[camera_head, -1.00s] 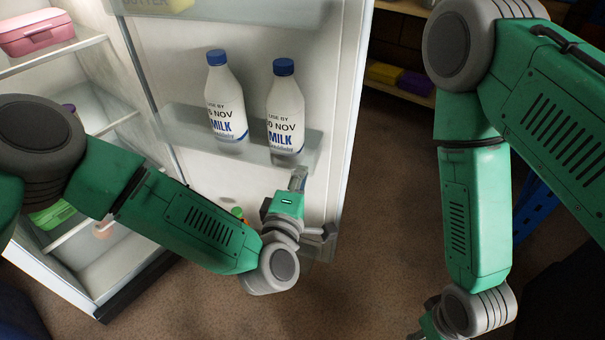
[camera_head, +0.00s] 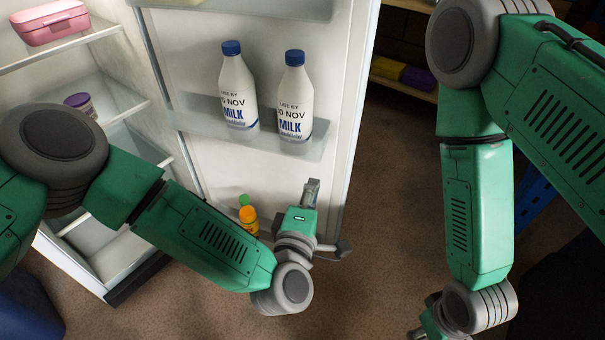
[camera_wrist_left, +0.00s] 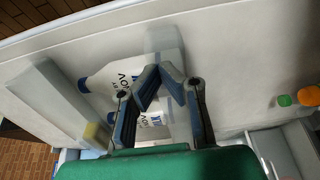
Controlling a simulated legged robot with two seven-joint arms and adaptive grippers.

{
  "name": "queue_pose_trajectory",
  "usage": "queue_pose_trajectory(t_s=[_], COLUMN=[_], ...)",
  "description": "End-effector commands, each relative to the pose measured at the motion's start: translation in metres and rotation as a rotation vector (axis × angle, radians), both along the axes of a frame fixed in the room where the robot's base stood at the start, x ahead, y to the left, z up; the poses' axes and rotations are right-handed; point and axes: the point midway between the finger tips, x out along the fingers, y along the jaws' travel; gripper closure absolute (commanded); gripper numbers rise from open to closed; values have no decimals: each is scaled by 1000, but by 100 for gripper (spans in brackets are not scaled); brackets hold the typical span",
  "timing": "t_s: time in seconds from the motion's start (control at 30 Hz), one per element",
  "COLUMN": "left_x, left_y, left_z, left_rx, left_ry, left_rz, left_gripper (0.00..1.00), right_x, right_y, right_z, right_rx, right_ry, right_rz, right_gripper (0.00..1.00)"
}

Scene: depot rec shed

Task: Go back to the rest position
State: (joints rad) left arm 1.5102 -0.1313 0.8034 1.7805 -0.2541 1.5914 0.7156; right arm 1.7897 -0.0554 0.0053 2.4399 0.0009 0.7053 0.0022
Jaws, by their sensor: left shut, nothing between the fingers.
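My left gripper (camera_head: 311,190) is shut and empty. In the head view it is in front of the open fridge door, below the door shelf. In the left wrist view its fingers (camera_wrist_left: 160,75) meet at the tips, with the milk bottles behind them. Two milk bottles with blue caps, a left one (camera_head: 238,88) and a right one (camera_head: 295,95), stand upright on the door shelf (camera_head: 190,118). My right arm hangs down at the right of the head view. Its gripper is cut off at the bottom edge, so its fingers cannot be made out.
The fridge door (camera_head: 335,160) stands open around my left gripper. A pink box (camera_head: 52,25) and a purple jar (camera_head: 80,103) sit on fridge shelves. Small green-capped (camera_head: 244,200) and orange-capped (camera_head: 249,216) bottles are low in the door. Floor shows clear between my arms.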

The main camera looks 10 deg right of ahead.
Motion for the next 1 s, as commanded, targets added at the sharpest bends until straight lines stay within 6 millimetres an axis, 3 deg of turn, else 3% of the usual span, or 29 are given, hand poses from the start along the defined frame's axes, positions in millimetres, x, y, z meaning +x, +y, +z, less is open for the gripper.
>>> queue_pose_trajectory(t_s=[0.1, 0.3, 0.63, 0.73, 0.87, 1.0], left_x=[-24, -48, -56, -62, -86, -124], left_y=[-7, -10, -13, -6, 29, 111], left_z=[2, 2, 0, -11, -54, -106], left_rx=[-2, -6, 2, 89, 386, 775], left_ry=[3, 2, 1, 18, 89, 221], left_rz=[-5, -2, -4, -55, -215, -420], left_gripper=[100, 100, 100, 100, 100, 100], right_x=[0, -1, -1, -1, 0, 0], right_y=[-1, 0, 0, 0, 0, 0], right_z=[7, 11, 12, 16, 27, 40], right_rx=[-1, -1, 0, 0, -1, -1], right_ry=[1, 2, 2, 2, 2, 1], right_rz=[-1, -1, -1, -1, -1, -1], right_gripper=[60, 60, 60, 60, 60, 60])
